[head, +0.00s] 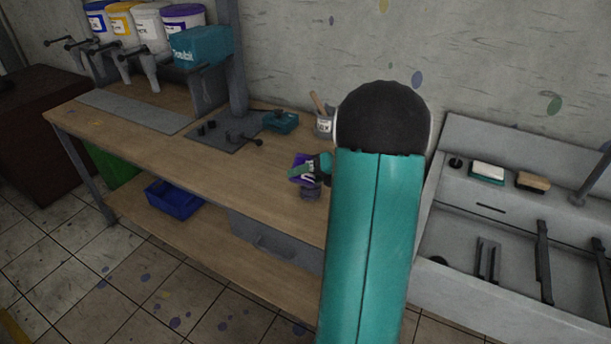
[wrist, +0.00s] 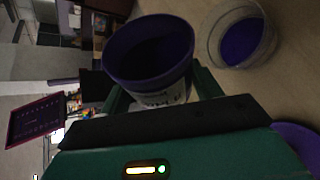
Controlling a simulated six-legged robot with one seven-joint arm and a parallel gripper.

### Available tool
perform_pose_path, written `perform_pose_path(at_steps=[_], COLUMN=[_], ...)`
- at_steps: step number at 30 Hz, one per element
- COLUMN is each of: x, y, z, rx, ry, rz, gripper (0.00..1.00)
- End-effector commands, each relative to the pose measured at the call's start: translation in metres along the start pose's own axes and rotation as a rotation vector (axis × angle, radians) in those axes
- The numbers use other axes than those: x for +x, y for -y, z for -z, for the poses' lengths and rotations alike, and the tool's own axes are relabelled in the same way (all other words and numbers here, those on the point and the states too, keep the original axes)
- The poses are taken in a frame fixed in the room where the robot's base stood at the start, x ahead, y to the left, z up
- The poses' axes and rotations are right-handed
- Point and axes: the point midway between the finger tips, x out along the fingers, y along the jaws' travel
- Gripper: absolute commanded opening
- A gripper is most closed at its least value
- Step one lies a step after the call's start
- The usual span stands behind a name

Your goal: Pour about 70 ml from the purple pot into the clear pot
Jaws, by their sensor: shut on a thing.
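The purple pot (wrist: 163,92), with a purple rim and a white label, sits between the fingers of my gripper (wrist: 160,85) in the wrist view. My gripper is shut on it. Its mouth faces up in that picture; its inside is dark, so its level cannot be told. The clear pot (wrist: 214,48) stands on the bench beside it, with purple liquid (wrist: 243,42) inside. In the head view, my gripper (head: 317,168) holds the purple pot (head: 300,168) tilted, above a small greyish pot (head: 310,193), apparently the clear pot. I cannot tell whether liquid is flowing.
A purple round thing (wrist: 298,140) shows at the wrist view's lower right edge. A cup with a wooden stick (head: 324,124) and a teal device (head: 281,122) stand behind the pots. The wooden bench (head: 190,155) is clear at front left.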

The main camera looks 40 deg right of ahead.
Motion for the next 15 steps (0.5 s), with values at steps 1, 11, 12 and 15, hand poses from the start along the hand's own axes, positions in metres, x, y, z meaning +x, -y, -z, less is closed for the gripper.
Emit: perform_pose_path(at_steps=[1,11,12,15], x=[0.0,0.0003,0.0005,0.0009], y=[-0.0002,0.0006,0.0013,0.0027], z=[0.0001,0.0002,0.0003,0.0002], rx=[-0.013,-0.065,-0.099,-0.191], ry=[0.005,0.025,0.039,0.076], rz=[0.006,0.027,0.043,0.082], gripper=[0.36,0.36,0.36,0.36])
